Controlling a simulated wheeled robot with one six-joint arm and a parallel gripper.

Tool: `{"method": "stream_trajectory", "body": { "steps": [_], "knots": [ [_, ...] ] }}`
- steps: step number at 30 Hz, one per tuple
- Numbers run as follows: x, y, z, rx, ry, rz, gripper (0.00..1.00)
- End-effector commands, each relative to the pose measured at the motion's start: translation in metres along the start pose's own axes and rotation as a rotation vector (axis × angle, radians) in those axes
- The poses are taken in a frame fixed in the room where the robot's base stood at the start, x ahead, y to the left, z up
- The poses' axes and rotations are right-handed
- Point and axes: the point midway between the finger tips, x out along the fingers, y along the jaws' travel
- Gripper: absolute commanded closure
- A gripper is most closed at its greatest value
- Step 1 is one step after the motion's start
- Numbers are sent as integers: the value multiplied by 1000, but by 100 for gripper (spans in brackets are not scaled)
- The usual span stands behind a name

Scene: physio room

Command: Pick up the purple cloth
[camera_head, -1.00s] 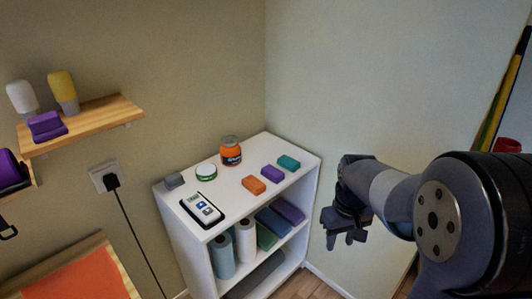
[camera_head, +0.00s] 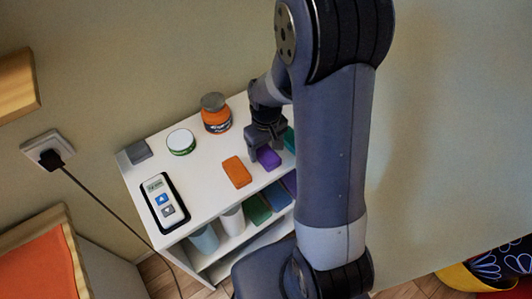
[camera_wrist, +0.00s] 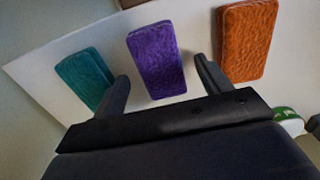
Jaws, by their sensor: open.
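The purple cloth (camera_head: 268,158) is a small folded block on the white shelf top, between an orange cloth (camera_head: 237,172) and a teal cloth (camera_head: 290,139). In the wrist view the purple cloth (camera_wrist: 156,60) lies between and just beyond the two fingers of my gripper (camera_wrist: 160,88). My gripper (camera_head: 265,148) is open and empty, above the shelf top at the purple cloth. In the head view my arm hides part of the teal cloth and the right side of the shelf. I cannot tell whether the fingers touch the cloth.
The orange cloth (camera_wrist: 246,40) and teal cloth (camera_wrist: 86,78) flank the fingers closely. An orange jar (camera_head: 215,115), a green-rimmed tin (camera_head: 181,142), a grey block (camera_head: 137,152) and a device with buttons (camera_head: 165,202) stand on the shelf unit (camera_head: 205,185). A wall socket (camera_head: 46,150) is at left.

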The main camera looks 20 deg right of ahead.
Motion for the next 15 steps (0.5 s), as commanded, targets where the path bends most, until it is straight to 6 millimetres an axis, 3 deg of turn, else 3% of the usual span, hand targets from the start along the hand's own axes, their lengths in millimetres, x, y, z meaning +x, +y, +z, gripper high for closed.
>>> {"method": "stream_trajectory", "body": {
  "steps": [10,15],
  "knots": [
    [10,0,0,0,0,0,27],
    [9,0,0,0,0,0,40]
  ]
}}
